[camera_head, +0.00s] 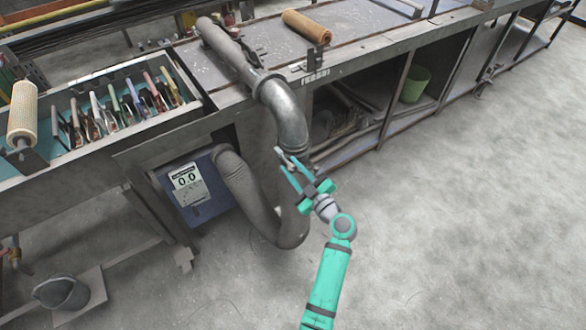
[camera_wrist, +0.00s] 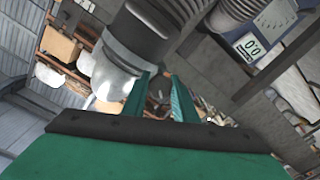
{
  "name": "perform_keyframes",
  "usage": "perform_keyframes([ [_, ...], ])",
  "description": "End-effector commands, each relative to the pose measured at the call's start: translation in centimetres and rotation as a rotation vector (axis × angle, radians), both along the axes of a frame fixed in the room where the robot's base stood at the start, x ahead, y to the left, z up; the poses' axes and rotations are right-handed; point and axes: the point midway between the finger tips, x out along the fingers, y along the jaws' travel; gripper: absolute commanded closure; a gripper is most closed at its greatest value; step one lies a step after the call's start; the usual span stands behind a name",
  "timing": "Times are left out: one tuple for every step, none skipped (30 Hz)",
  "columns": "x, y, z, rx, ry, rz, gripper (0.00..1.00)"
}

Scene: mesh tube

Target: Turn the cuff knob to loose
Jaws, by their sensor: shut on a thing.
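The metal elbow pipe (camera_head: 284,110) comes down from the bench top and meets a grey ribbed hose (camera_head: 240,195) near my gripper. My gripper (camera_head: 294,166) is at this joint, its teal fingers closed around the small cuff knob, which is mostly hidden by the fingers. In the wrist view the fingertips (camera_wrist: 159,84) reach up beside a dark cuff (camera_wrist: 138,42) on the pipe. The knob's turn position cannot be read in either view.
A blue box (camera_head: 195,190) with a display reading 0.0 stands left of the hose. A tool tray (camera_head: 82,158) is at left, a rolled brown cloth (camera_head: 307,27) on the bench and a green bin (camera_head: 415,84) below. The floor at right is clear.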

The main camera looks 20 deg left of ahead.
Motion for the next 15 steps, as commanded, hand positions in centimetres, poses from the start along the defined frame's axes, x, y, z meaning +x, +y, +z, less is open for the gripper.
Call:
perform_keyframes([
  [0.0, -0.03, -0.07, -0.026, -0.032, -0.001, 0.97],
  [0.0, -0.03, -0.07, -0.044, -0.055, -0.001, 0.97],
  [0.01, -0.03, -0.07, -0.067, -0.085, -0.001, 0.97],
  [0.0, -0.03, -0.07, -0.084, -0.107, -0.001, 0.97],
  [0.01, -0.03, -0.07, -0.102, -0.13, -0.001, 0.97],
  [0.01, -0.03, -0.07, -0.126, -0.16, -0.001, 0.97],
  [0.01, -0.03, -0.07, -0.143, -0.182, -0.001, 0.97],
  [0.01, -0.03, -0.07, -0.161, -0.204, -0.001, 0.97],
  [0.02, -0.04, -0.06, -0.184, -0.234, -0.001, 0.97],
  [0.02, -0.04, -0.06, -0.201, -0.257, -0.001, 0.97],
  [0.02, -0.04, -0.06, -0.218, -0.279, -0.001, 0.97],
  [0.01, -0.03, -0.05, -0.241, -0.307, -0.001, 0.97],
  [0.02, -0.04, -0.06, -0.257, -0.328, -0.001, 0.97],
  [0.02, -0.04, -0.05, -0.274, -0.35, -0.001, 0.97],
  [0.02, -0.04, -0.05, -0.295, -0.376, -0.001, 0.97],
])
